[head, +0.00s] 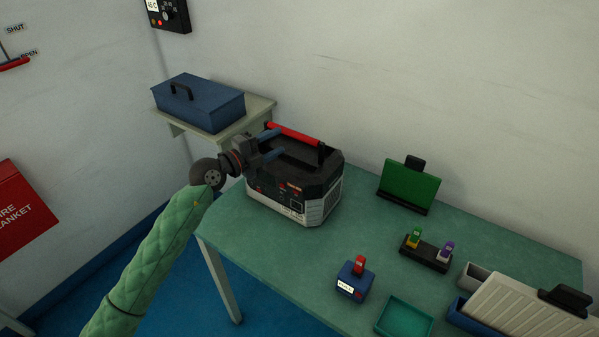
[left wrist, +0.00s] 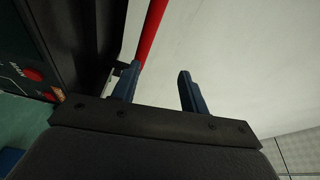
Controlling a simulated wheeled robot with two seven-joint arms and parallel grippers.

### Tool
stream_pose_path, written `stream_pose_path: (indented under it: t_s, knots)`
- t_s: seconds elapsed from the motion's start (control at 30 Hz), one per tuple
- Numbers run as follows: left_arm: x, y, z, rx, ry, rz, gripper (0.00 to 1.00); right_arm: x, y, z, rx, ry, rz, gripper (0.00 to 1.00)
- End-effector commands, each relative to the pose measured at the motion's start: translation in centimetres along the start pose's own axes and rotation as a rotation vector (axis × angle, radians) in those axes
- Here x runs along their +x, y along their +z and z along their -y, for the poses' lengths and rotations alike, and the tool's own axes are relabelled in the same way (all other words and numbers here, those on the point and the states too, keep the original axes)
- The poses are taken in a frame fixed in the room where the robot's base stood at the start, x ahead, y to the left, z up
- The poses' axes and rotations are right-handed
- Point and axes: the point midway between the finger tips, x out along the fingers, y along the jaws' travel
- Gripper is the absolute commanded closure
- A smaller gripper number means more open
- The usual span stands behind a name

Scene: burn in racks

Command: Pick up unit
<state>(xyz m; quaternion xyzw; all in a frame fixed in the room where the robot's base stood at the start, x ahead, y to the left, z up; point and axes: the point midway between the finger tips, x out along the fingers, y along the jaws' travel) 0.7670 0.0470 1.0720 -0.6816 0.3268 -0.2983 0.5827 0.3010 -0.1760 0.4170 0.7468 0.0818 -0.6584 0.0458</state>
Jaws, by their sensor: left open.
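A black and grey unit (head: 320,185) with a red carrying handle (head: 294,133) on top stands upright at the left end of the green table (head: 270,248). My left gripper (head: 276,143) is at the unit's upper left side, close to the handle. In the left wrist view, the two blue fingers (left wrist: 157,84) are apart with nothing between them. The red handle (left wrist: 152,28) runs just beyond the left finger there, and the unit's dark side (left wrist: 75,40) fills the left. I cannot tell whether a finger touches it. My right gripper is not in view.
A blue toolbox (head: 200,103) sits on a shelf behind the unit. To the right are a small blue box with a red top (head: 355,281), a teal tray (head: 404,317), a green panel (head: 409,187) and a black holder (head: 426,254). The table front is clear.

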Motion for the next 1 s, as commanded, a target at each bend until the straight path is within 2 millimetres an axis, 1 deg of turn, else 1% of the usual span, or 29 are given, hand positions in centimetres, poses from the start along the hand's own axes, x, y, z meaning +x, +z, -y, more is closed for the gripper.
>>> stream_pose_path:
  t_s: [0.03, 0.13, 0.2, 0.3, 0.5, 0.67, 1.0]
  knots:
    - [0.3, 0.9, 0.2, 0.032, 0.06, 0.009, 0.56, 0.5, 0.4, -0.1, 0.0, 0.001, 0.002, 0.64]
    - [0.5, 2.4, -0.3, 0.069, 0.153, 0.031, 0.56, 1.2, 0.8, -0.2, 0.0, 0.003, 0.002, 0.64]
    - [0.5, 3.0, -0.5, 0.083, 0.192, 0.042, 0.56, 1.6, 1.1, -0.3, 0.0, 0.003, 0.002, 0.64]
    - [0.9, 3.4, -0.6, 0.09, 0.215, 0.05, 0.56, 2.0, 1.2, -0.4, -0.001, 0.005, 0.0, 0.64]
    - [2.8, 3.5, -1.0, 0.09, 0.218, 0.05, 0.56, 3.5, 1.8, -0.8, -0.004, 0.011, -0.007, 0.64]
    - [3.6, 3.5, -1.1, 0.091, 0.216, 0.05, 0.56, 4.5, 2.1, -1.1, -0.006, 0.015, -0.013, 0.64]
    - [6.8, 3.4, -1.9, 0.09, 0.215, 0.049, 0.56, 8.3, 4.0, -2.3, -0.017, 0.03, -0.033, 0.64]
